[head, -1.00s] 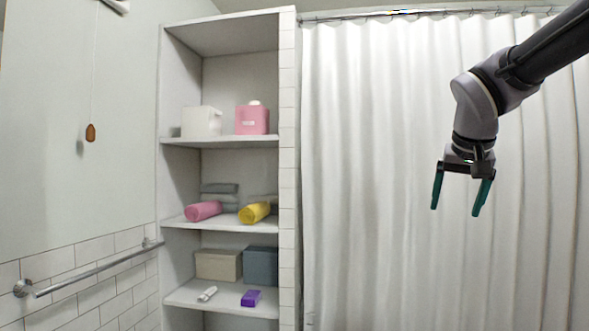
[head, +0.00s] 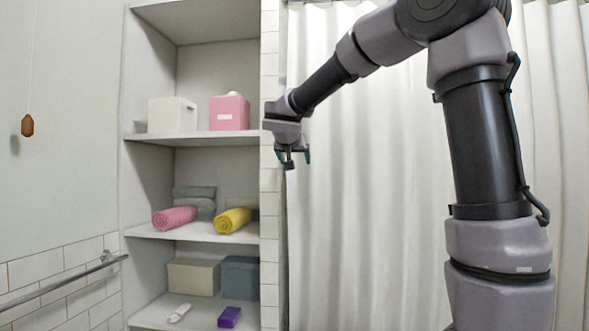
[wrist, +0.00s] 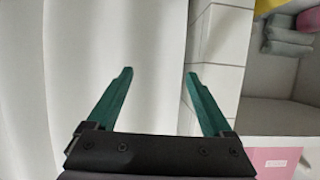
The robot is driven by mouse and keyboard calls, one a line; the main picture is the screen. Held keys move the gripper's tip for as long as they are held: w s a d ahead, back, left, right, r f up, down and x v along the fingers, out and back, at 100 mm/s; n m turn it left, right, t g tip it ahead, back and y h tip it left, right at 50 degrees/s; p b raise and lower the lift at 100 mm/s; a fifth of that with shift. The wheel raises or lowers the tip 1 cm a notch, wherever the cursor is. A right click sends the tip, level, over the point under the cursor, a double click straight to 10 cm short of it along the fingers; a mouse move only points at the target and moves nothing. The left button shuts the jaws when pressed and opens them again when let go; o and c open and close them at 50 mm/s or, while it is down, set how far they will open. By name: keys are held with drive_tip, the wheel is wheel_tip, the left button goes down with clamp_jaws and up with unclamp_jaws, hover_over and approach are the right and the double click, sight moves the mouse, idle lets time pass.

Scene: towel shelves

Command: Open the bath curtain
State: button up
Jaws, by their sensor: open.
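The white bath curtain (head: 380,200) hangs closed in long folds to the right of the tiled shelf wall. Its left edge hangs beside that wall. My gripper (head: 298,160) is at this left edge, with teal fingers pointing down in the head view. In the wrist view my gripper (wrist: 159,73) is open, with nothing gripped between the fingers. The curtain (wrist: 90,40) fills the left and middle of that view, and its edge runs near the right finger. I cannot tell whether the fingers touch it. My arm hides part of the curtain and its top.
The narrow tiled wall end (head: 270,220) stands close to my gripper; it also shows in the wrist view (wrist: 222,45). Shelves on the left hold a pink box (head: 229,113), a white box (head: 172,115), rolled towels and bins. A towel bar (head: 65,280) is at the far left.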

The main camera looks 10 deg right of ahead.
sight(298, 167)
drive_tip(key=x, duration=0.6)
drive_tip(key=shift+w+d+f, duration=0.2)
clamp_jaws()
